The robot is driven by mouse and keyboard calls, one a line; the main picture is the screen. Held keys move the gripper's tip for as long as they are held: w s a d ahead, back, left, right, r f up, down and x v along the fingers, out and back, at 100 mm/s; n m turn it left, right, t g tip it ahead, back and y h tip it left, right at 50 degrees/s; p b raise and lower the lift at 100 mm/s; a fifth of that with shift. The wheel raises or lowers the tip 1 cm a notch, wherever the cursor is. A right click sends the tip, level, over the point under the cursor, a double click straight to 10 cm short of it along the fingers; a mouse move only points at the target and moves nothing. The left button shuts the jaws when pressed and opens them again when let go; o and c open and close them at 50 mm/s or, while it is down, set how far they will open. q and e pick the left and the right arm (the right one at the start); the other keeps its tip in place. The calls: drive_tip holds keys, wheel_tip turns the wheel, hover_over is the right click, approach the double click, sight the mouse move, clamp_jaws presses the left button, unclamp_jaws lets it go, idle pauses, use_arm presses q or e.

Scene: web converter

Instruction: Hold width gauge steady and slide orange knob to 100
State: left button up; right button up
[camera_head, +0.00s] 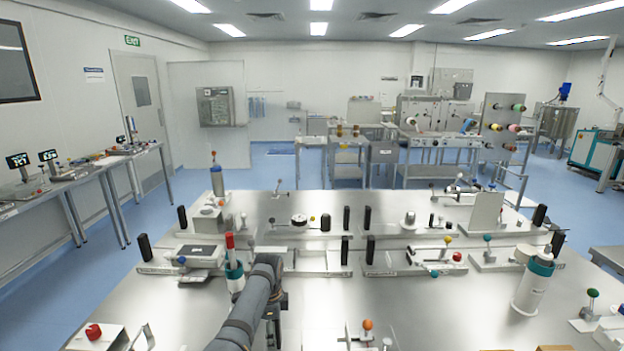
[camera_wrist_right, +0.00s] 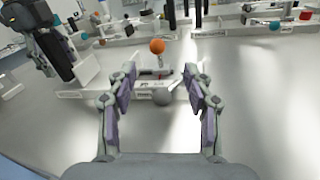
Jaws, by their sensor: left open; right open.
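The width gauge shows in the right wrist view as a low pale base with a label (camera_wrist_right: 140,85). Its orange knob (camera_wrist_right: 157,46) stands upright on a short stem. In the head view the orange knob (camera_head: 367,324) is at the bottom, with the gauge (camera_head: 362,341) partly cut off by the frame. My right gripper (camera_wrist_right: 160,72) is open and empty, its fingers either side of the gauge in that view; whether they touch it I cannot tell. My left gripper (camera_head: 275,318) is open, left of the gauge and apart from it. The scale marks are too small to read.
Several fixtures with black upright handles stand across the bench behind, including one with a yellow knob (camera_head: 447,239). A white cylinder with a teal collar (camera_head: 533,287) stands at right. A red knob (camera_head: 93,331) is at near left.

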use_arm(q)
wheel_tip(320, 180, up, 12)
drive_tip(key=shift+f, duration=0.1)
idle(0.4)
